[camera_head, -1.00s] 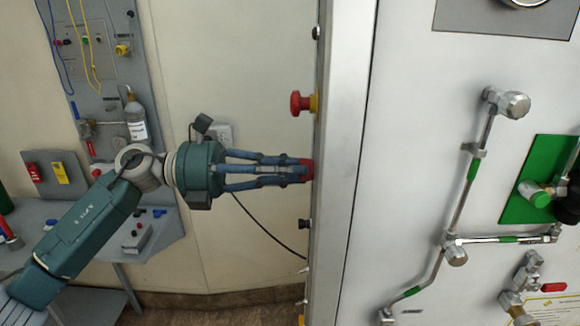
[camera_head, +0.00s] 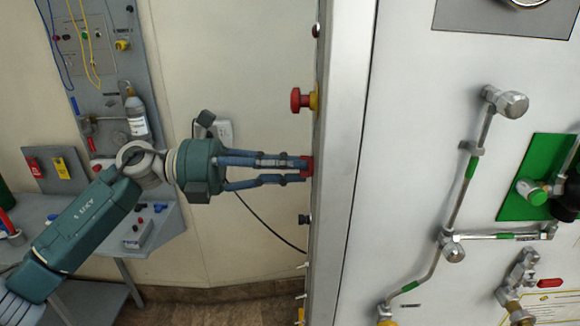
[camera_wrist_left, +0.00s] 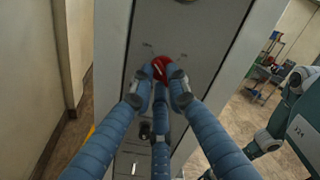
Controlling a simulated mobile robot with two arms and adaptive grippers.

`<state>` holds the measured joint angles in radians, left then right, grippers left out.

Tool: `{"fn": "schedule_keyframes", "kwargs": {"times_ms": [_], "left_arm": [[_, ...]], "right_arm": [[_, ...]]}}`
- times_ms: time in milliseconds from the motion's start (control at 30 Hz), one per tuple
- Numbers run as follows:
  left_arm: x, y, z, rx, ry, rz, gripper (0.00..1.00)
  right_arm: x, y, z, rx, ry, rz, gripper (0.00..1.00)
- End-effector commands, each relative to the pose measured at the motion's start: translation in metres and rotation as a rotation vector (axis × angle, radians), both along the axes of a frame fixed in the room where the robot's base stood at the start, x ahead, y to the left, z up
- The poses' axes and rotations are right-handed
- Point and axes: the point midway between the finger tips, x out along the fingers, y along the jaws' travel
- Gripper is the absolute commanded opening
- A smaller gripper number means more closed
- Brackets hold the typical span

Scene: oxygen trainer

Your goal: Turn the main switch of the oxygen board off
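The oxygen board (camera_head: 345,150) stands with its narrow metal side facing left. A red switch (camera_head: 306,166) on that side is mostly covered by the fingertips. My left gripper (camera_head: 300,170) comes in level from the left and its fingers close around the switch. In the left wrist view the red switch (camera_wrist_left: 160,67) shows between the fingertips of my left gripper (camera_wrist_left: 162,82), which touch or nearly touch it. Its exact turn angle is hidden by the fingers. My right gripper is not seen.
A red emergency button (camera_head: 302,100) on a yellow base sticks out above the switch. A black knob (camera_head: 304,219) and small toggles (camera_head: 300,296) lie below. Pipes (camera_head: 472,170) run over the board's front. A grey bench (camera_head: 165,235) stands behind my left arm.

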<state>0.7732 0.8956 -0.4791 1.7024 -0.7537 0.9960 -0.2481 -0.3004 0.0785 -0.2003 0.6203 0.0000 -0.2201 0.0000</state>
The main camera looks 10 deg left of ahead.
Motion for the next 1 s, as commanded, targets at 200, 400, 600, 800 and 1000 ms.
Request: {"fn": "schedule_keyframes", "kwargs": {"times_ms": [200,400,600,800,1000], "left_arm": [[0.0,0.0,0.0,0.0,0.0,0.0,0.33],[0.0,0.003,0.0,0.0,0.0,0.001,0.33],[-0.005,0.029,-0.001,0.002,0.002,0.004,0.33],[-0.013,0.072,-0.001,0.001,0.003,0.004,0.33],[-0.02,0.105,-0.001,0.001,0.002,0.003,0.33]], "right_arm": [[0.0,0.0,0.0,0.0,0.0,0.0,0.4],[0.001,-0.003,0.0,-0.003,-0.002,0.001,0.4],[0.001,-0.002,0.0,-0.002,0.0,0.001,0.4],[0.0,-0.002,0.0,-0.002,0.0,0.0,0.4],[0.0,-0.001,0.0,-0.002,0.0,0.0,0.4]]}}
